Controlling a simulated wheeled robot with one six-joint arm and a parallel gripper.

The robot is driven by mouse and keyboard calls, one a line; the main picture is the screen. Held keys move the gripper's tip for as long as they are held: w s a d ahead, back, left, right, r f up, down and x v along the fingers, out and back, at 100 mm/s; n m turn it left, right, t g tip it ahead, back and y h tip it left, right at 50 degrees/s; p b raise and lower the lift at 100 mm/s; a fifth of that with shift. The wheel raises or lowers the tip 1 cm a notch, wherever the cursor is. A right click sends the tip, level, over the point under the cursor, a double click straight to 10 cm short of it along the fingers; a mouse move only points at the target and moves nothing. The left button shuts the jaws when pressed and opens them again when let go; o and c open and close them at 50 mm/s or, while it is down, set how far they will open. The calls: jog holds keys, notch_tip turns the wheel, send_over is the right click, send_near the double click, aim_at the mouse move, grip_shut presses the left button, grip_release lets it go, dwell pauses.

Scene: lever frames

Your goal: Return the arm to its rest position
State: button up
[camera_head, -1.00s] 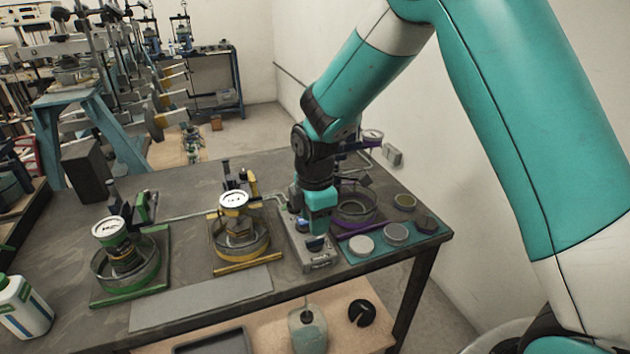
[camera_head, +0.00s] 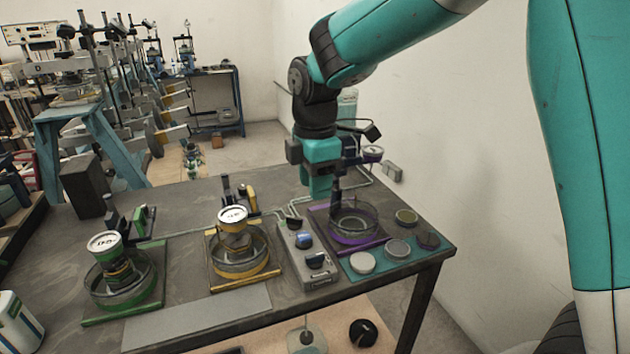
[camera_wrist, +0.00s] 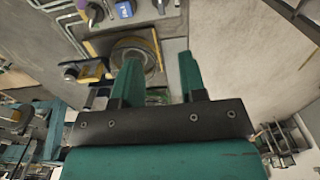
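My gripper (camera_head: 318,190) hangs fingers-down in the head view, above the back of the table near the purple-framed station. It is raised clear of the grey control box below it. In the wrist view my gripper (camera_wrist: 160,62) shows two teal fingers spread apart with nothing between them. The grey control box (camera_head: 308,262) has dark and blue lever knobs and stands between the yellow and purple stations. Part of it shows at the top of the wrist view (camera_wrist: 155,10).
The table holds a green-framed station (camera_head: 124,270), a yellow-framed station (camera_head: 240,252), a purple-framed station (camera_head: 352,222) and a teal mat with several round dishes (camera_head: 362,262). A white wall (camera_head: 450,130) stands close on the right. The air above the table's left is free.

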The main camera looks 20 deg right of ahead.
dwell(0.4)
jog(key=s+a+r+m+y, duration=0.1)
jog(key=s+m, duration=0.4)
jog(key=s, duration=0.7)
jog(key=s+a+r+m+y, duration=0.2)
jog(key=s+m, duration=0.4)
jog(key=s, duration=0.6)
jog(key=shift+s+a+r+y, duration=0.15)
jog(key=shift+s+a+y, duration=0.25)
jog(key=shift+a+y, duration=0.35)
